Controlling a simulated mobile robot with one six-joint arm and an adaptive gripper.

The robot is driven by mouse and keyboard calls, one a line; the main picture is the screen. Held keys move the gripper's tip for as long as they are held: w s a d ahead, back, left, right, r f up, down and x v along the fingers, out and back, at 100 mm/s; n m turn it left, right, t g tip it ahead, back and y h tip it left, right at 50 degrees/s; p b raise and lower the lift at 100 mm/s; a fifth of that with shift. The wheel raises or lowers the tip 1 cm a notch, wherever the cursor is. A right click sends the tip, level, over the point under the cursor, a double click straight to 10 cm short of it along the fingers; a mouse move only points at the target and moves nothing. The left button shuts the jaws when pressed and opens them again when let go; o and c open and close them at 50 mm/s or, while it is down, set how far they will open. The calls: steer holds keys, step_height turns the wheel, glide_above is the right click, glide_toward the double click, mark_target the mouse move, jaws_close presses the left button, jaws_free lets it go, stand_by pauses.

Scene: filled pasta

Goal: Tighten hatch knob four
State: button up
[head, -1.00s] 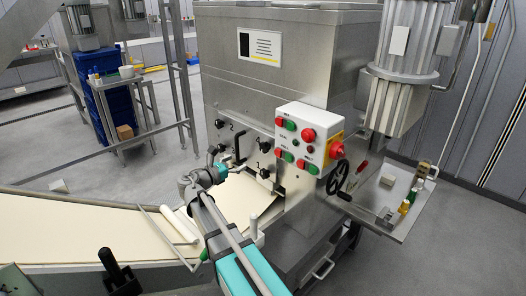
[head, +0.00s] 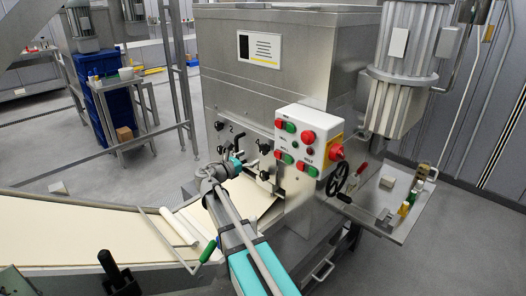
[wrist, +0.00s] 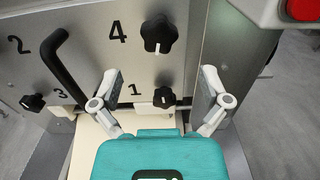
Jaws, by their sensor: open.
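Hatch knob four (wrist: 158,35) is a black lobed knob at the upper middle of the wrist view, beside the printed 4. In the head view it is the upper right knob (head: 264,147) on the steel hatch. My gripper (wrist: 161,76) is open and empty, with its two pads spread left and right below knob four. The pads do not touch the knob. In the head view my gripper (head: 246,163) is in front of the hatch's lower part. How tight the knob is cannot be told.
Knob one (wrist: 164,97) shows between the fingers, below knob four. Knob three (wrist: 32,103) and a black bar handle (wrist: 55,60) are at left. A control box (head: 308,138) juts out at right of the hatch. A pasta sheet (head: 95,218) lies on the belt below.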

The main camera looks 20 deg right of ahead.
mark_target(262, 151)
steer(key=shift+x, duration=3.85)
steer(key=c, duration=1.1)
steer(key=shift+a+f, duration=0.1)
steer(key=shift+a, duration=0.05)
steer(key=shift+c, duration=0.2)
